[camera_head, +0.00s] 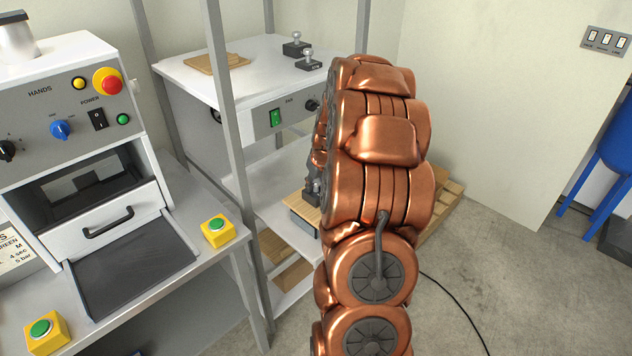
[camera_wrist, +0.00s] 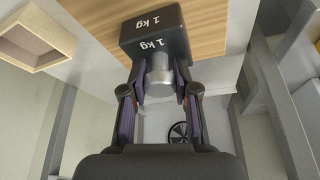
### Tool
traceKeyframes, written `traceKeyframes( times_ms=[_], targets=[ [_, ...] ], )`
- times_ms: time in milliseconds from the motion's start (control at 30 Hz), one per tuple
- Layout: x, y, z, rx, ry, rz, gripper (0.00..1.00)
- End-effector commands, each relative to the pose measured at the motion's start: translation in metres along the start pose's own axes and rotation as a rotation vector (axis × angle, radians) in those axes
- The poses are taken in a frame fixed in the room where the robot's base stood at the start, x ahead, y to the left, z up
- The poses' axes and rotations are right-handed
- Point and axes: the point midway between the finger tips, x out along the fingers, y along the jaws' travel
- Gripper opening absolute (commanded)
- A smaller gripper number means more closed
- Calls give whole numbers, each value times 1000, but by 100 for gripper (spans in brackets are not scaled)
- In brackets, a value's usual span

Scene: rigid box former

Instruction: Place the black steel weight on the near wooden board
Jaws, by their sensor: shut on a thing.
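My gripper (camera_wrist: 160,85) is shut on the silver knob of the black steel weight (camera_wrist: 155,36), which is marked "1 kg". In the wrist view the weight is over a light wooden board (camera_wrist: 205,18); I cannot tell whether it touches the board. In the head view a wooden board (camera_head: 293,197) shows just left of my copper arm, above a dark block. My arm hides most of that board, and the gripper and weight are only partly visible there. Another wooden board (camera_head: 200,62) lies on the white cabinet top.
Two more black weights with silver knobs, a rear one (camera_head: 296,46) and a nearer one (camera_head: 309,62), stand on the white cabinet. A grey frame post (camera_head: 228,110) rises left of my arm. A machine (camera_head: 75,110) with buttons stands at left. A shallow wooden box (camera_wrist: 36,35) shows in the wrist view.

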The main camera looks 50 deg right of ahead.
Motion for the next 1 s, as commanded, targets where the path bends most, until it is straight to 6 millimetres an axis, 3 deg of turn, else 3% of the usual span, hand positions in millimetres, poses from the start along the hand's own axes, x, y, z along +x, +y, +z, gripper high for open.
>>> traceKeyframes(
  times_ms=[267, 700, 1000],
  targets=[
    [0, 0, 0, 0, 1, 0, 54],
    [-6, 0, -2, 0, 2, 1, 54],
    [-44, 0, -2, -1, 5, 2, 54]
  ],
)
